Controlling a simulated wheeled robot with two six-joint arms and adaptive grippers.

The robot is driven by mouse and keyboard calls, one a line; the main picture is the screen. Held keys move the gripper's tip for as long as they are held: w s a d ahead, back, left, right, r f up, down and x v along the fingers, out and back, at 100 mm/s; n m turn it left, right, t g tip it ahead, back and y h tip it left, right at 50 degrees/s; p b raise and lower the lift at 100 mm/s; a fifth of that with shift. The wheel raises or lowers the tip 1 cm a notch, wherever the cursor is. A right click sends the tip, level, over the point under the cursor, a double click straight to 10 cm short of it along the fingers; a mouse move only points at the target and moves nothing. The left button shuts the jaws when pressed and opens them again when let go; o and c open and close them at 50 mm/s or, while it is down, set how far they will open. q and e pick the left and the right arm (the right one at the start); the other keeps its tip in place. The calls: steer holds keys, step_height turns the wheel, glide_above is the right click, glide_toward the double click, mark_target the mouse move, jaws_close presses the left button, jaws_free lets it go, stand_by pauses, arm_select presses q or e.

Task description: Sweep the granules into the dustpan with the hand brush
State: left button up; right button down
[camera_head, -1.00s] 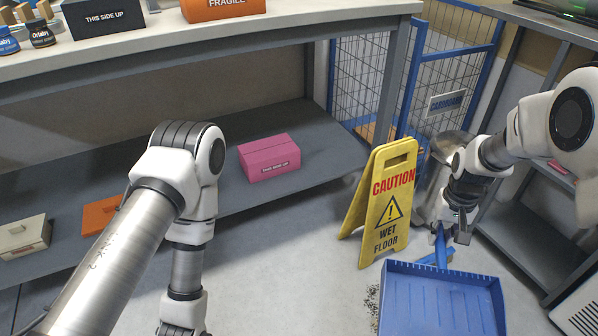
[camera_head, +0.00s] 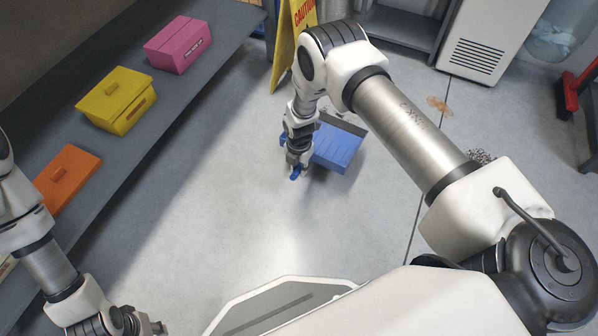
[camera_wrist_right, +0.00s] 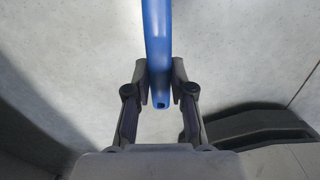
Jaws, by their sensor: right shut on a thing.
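The blue dustpan (camera_head: 337,148) is at the middle of the head view, close to the floor; I cannot tell whether it touches. My right gripper (camera_head: 296,170) is at its handle end. In the right wrist view the gripper (camera_wrist_right: 160,92) is shut on the blue handle (camera_wrist_right: 157,40), which runs up out of the picture. Dark granules (camera_head: 480,156) lie on the floor at the right, partly behind my right arm. My left gripper (camera_head: 155,328) is low at the left, small and partly cut off, its opening unclear. I see no hand brush.
A shelf at the left holds pink (camera_head: 178,46), yellow (camera_head: 118,101) and orange (camera_head: 66,178) boxes. The yellow caution sign (camera_head: 292,35) stands at the top. A brown stain (camera_head: 439,105) marks the floor. A red object (camera_head: 572,92) is at the right edge. The middle floor is clear.

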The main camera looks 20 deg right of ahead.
steer(key=shift+s+d+f+n, duration=0.1)
steer(key=shift+s+f+n, duration=0.1)
steer(key=shift+f+n, duration=0.45)
step_height(320, 180, down, 10)
steer(key=b, duration=0.8)
steer(key=shift+r, duration=0.15)
steer(key=shift+f+b, duration=0.9)
steer(key=c, duration=0.9)
jaws_free()
step_height(320, 180, up, 12)
steer(key=shift+r, duration=0.1)
